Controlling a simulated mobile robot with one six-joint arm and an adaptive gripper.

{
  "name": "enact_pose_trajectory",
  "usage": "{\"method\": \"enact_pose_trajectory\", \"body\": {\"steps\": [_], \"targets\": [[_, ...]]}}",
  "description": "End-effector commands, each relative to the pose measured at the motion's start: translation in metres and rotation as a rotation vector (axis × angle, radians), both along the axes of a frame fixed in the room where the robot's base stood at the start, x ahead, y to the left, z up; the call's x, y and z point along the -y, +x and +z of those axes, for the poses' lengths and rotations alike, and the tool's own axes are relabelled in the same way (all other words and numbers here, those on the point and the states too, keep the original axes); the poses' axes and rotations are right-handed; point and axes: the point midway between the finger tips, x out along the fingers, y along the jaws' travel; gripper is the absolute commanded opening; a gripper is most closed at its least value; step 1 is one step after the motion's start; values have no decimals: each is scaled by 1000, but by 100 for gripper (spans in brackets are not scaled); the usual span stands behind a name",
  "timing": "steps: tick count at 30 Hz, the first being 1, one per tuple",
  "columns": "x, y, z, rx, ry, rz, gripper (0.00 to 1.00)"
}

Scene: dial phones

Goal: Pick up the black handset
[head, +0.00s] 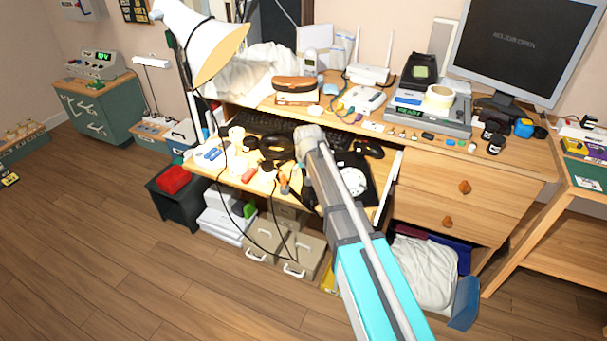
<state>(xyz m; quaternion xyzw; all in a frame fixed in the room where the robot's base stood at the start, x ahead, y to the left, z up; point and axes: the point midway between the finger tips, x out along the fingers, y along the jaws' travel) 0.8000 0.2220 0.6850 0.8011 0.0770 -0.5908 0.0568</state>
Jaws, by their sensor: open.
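A black dial phone (369,187) with a pale round dial sits on the pulled-out desk shelf in the head view, partly covered by my arm. I cannot clearly make out a separate black handset. A dark curved thing (275,147) lies left of my gripper, and a small black thing (369,149) lies right of it. I cannot tell whether either is the handset. My gripper (309,140) is at the far end of my arm, over the shelf between these dark things. It is open; its fingers are small and hard to make out, and nothing shows in it.
The shelf (232,172) is crowded with small tools, cups and a dark keyboard (290,130). A white lamp (205,45) hangs over its left side, with a loose cable below. The desktop behind holds a monitor (520,45), a router (368,75) and a grey device (428,117).

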Motion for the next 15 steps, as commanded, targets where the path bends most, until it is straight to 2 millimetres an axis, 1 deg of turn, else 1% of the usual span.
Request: {"method": "enact_pose_trajectory", "body": {"steps": [9, 11, 15], "targets": [[0, 0, 0, 0, 0, 0, 86], [0, 0, 0, 0, 0, 0, 76], [0, 0, 0, 0, 0, 0, 50]]}}
